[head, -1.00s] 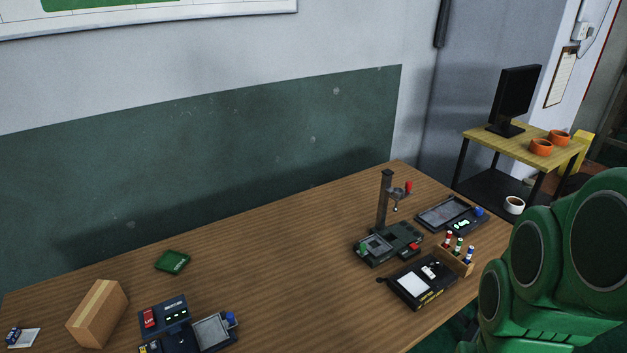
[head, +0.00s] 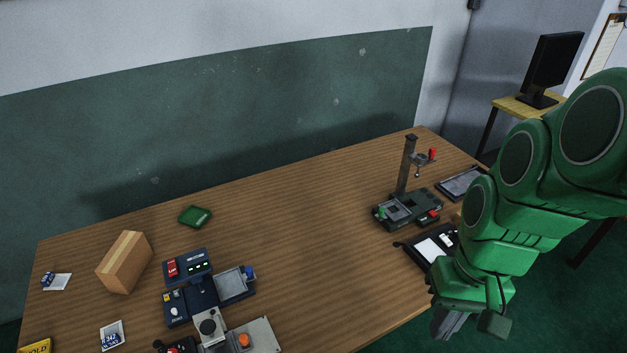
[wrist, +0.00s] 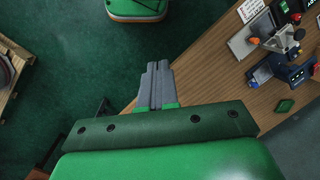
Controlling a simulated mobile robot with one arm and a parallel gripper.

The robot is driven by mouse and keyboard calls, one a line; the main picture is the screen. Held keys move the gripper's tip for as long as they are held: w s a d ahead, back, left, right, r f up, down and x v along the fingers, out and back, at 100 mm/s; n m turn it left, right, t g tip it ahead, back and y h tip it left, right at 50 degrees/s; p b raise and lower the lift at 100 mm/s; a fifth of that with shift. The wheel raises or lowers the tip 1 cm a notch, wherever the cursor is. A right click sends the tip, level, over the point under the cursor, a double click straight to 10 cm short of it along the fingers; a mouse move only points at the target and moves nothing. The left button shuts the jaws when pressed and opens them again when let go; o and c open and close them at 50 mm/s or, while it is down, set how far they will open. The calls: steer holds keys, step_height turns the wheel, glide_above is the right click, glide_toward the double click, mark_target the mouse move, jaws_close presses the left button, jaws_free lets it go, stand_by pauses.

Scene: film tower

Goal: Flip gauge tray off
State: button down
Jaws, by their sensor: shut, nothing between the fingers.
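A navy device (head: 187,266) with a red switch and lit green digits stands at the left of the desk. A grey tray (head: 234,285) with a blue knob is attached to its right side. Another shallow dark tray (head: 461,184) lies at the desk's far right, partly hidden by my arm. I cannot tell which is the gauge tray. My gripper (head: 452,322) is low beside the desk's front right edge, away from both trays. In the wrist view its grey fingers (wrist: 157,85) are together and empty, and the navy device (wrist: 294,72) is at the right.
A press-like stand (head: 408,170) and a black device (head: 432,247) stand on the right. A plate with an orange knob (head: 258,338) is at the front left. A cardboard box (head: 124,262) and green box (head: 195,216) lie at left. The desk's middle is clear.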

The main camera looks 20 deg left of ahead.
steer(key=w+a+f+n+g+y, duration=0.1)
steer(key=w+a+f+n+y, duration=0.15)
steer(key=w+a, duration=0.75)
steer(key=w+a+f+n+g+y, duration=0.25)
steer(key=w+a, duration=0.55)
steer(key=a, duration=0.4)
steer(key=w+a+f, duration=0.4)
steer(key=f, duration=0.4)
steer(key=w+a+f+y, duration=0.1)
steer(key=w+a+f, duration=0.3)
steer(key=f, duration=0.4)
steer(key=shift+w+a, duration=0.25)
steer(key=shift+a, duration=0.35)
glide_toward(255, 274)
steer(key=f, duration=0.3)
steer(key=shift+s+a, duration=0.15)
steer(key=shift+s, duration=0.2)
steer(key=shift+s+a, duration=0.6)
steer(key=shift+a, duration=0.3)
steer(key=shift+s+a, duration=0.45)
steer(key=shift+a, duration=0.15)
